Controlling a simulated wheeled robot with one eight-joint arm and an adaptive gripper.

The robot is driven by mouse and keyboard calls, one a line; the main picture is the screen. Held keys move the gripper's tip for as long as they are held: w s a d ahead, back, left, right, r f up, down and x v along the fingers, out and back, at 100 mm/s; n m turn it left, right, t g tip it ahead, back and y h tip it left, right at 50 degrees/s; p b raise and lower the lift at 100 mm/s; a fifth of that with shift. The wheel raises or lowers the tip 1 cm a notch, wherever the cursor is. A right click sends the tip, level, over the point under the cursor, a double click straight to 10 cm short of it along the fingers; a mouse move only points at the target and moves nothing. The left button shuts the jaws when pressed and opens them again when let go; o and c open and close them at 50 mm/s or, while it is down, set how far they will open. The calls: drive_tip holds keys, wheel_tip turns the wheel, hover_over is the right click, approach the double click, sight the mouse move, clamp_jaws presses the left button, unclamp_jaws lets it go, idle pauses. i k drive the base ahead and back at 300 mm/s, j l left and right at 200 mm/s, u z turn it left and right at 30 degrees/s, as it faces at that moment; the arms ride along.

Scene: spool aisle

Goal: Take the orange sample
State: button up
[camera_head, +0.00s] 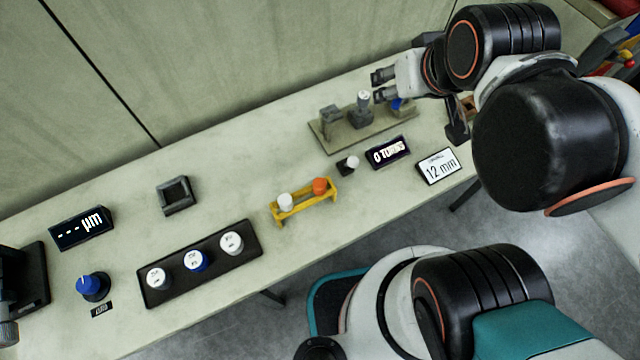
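The orange sample (319,185) stands in the right side of a small yellow rack (304,206) in the middle of the bench. A white sample (285,200) stands to its left in the same rack. My gripper (380,86) is at the upper right, over the grey fixture and well away from the rack. Its two fingers are apart, pointing left, with nothing seen between them. The lower part of the orange sample is hidden by the rack.
A grey fixture plate (340,143) with upright posts lies under my gripper. Two displays (388,152) (438,167) and a small black switch (348,165) are right of the rack. A black tray (200,279) with three capped containers is at left. Bench behind the rack is clear.

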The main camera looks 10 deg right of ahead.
sight(319, 184)
drive_tip(key=k+j, duration=0.35)
drive_tip(key=k, duration=0.15)
drive_tip(key=k+j, duration=0.35)
drive_tip(key=k, duration=0.1)
